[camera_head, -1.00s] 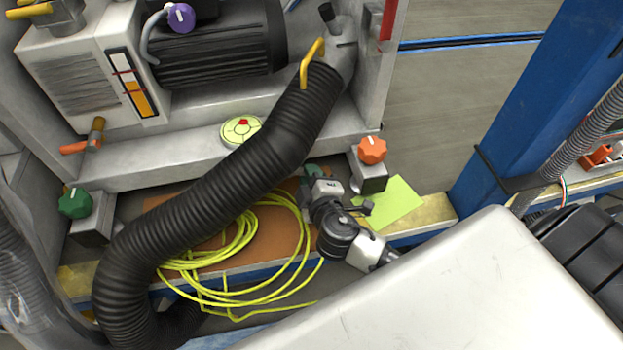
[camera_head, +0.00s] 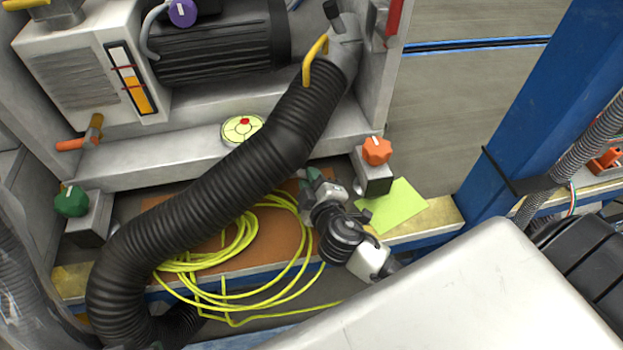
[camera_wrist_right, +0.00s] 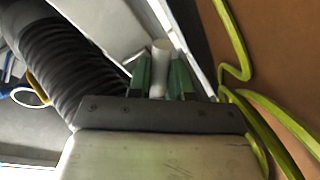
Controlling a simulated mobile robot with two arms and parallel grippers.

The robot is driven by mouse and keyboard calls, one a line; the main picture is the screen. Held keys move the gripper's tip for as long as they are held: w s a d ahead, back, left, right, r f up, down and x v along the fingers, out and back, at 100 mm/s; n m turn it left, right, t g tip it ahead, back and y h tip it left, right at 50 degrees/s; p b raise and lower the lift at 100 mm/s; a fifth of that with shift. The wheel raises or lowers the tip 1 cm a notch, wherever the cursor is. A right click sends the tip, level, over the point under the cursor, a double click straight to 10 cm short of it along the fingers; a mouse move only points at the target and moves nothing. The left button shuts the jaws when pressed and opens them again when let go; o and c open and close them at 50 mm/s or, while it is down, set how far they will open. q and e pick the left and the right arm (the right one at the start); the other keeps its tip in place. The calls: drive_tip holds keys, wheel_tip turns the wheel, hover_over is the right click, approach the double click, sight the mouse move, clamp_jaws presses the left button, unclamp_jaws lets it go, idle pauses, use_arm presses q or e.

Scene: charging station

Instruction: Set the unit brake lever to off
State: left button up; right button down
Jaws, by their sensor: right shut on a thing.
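My right gripper (camera_head: 310,178) reaches in under the grey machine frame, just right of the thick black hose. In the right wrist view, its green fingers (camera_wrist_right: 162,76) are shut on a pale rounded rod (camera_wrist_right: 160,62). The rod stands up between the fingers, and its lower part is hidden by the gripper. I cannot tell for sure whether this rod is the unit brake lever, because no label shows. In the head view the rod is hidden. My left gripper is not in view.
The ribbed black hose (camera_head: 215,190) crosses in front of the machine. Loops of yellow cable (camera_head: 232,245) lie on a brown board beside my right gripper. An orange knob (camera_head: 377,150) and a green knob (camera_head: 72,201) sit on brackets. A blue post (camera_head: 530,110) stands at right.

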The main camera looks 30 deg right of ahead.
drive_tip(key=c, duration=1)
unclamp_jaws()
drive_tip(key=shift+c, duration=0.2)
drive_tip(key=v, duration=1)
drive_tip(key=shift+s+a, duration=0.1)
drive_tip(key=shift+s, duration=0.3)
